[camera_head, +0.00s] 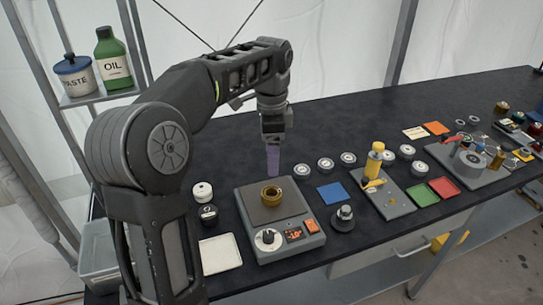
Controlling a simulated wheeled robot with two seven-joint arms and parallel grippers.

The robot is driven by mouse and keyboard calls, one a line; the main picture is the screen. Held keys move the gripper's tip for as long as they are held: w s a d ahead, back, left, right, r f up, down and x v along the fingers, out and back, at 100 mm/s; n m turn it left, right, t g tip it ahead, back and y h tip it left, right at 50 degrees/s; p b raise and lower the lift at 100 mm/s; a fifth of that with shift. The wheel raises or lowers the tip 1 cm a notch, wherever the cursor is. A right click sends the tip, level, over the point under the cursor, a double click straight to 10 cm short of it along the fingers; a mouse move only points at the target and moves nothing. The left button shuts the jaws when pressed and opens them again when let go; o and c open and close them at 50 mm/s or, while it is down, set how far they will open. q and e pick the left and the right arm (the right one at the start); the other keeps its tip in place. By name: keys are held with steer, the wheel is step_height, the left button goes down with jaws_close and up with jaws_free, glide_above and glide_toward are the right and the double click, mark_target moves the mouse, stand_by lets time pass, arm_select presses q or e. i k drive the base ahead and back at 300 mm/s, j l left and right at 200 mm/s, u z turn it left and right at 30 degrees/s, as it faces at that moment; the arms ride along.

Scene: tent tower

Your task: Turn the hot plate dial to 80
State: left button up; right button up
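The hot plate (244,208) is a grey box on the dark bench, with a brass ring-shaped piece (271,195) on its top. Its dial (267,238) is a black knob on a white round face at the front left. Beside the dial is a small display (293,235) with orange digits too small to read. My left gripper (273,170) points down above the back of the hot plate, apart from the dial. I cannot tell whether its fingers are open or shut, and I see nothing held. My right gripper is not in view.
A white tray (220,254) and small jars (203,192) stand left of the hot plate. A blue square (330,193) and a dark knobbed piece (344,217) are to its right. Several round discs (326,165) lie behind. A shelf with bottles (113,62) stands at left.

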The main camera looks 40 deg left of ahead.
mark_target(268, 236)
steer(key=u, duration=1.25)
